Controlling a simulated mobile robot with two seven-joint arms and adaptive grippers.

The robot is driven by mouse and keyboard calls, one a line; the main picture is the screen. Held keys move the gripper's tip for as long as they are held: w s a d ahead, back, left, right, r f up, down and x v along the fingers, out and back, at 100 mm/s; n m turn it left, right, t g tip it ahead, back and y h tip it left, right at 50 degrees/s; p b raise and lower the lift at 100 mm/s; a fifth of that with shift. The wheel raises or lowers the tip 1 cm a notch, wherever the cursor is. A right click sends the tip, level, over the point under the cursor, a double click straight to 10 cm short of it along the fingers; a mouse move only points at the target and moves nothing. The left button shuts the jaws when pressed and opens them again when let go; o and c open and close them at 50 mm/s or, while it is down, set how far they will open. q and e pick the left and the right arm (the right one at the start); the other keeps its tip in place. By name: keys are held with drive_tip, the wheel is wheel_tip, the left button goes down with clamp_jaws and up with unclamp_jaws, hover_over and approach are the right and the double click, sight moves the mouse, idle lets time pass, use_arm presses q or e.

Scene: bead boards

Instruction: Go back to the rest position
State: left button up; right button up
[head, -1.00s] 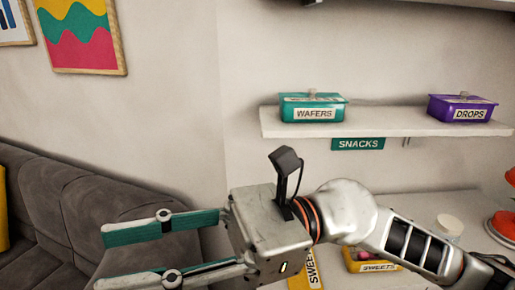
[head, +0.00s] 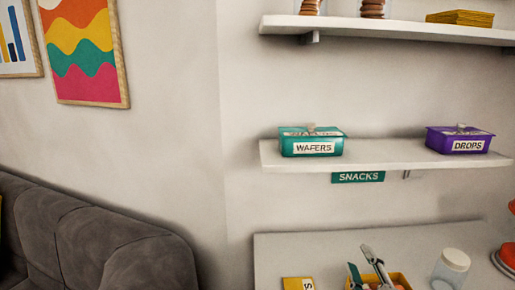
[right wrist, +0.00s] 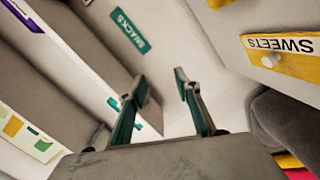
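My right gripper (head: 364,266) shows at the bottom edge of the head view, in front of the counter, with its teal fingers apart. In the right wrist view the two fingers (right wrist: 160,90) are spread with nothing between them. It is open and empty. Most of the right arm is below the head view. My left gripper is in neither view.
A white counter (head: 300,250) holds a yellow sweets box (head: 400,281), its yellow lid (head: 298,284) and a jar (head: 451,268). Above are a shelf (head: 380,156), a teal wafers box (head: 312,142) and a purple drops box (head: 459,140). A grey sofa (head: 90,230) is left.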

drive_tip(key=s+d+f+m+g+h, duration=0.2)
drive_tip(key=s+d+f+g, duration=0.4)
drive_tip(key=s+f, duration=0.45)
drive_tip(key=s+d+f+m+g+h, duration=0.2)
drive_tip(key=s+d+f+m+g, duration=0.15)
drive_tip(key=s+d+f, duration=0.5)
drive_tip(key=a+f+m+t+y+b, duration=0.1)
drive_tip(key=a+f+y+b, duration=0.2)
drive_tip(key=a+f, duration=0.5)
drive_tip(key=w+a+f+m+t+y+b, duration=0.1)
drive_tip(key=a+f+y+b, duration=0.3)
drive_tip(key=a+f, duration=0.5)
wheel_tip(320, 180, down, 8)
drive_tip(key=shift+a+f+t+b, duration=0.3)
drive_tip(key=shift+t+b, duration=0.25)
drive_tip(key=shift+b, duration=0.3)
drive_tip(key=shift+w, duration=0.1)
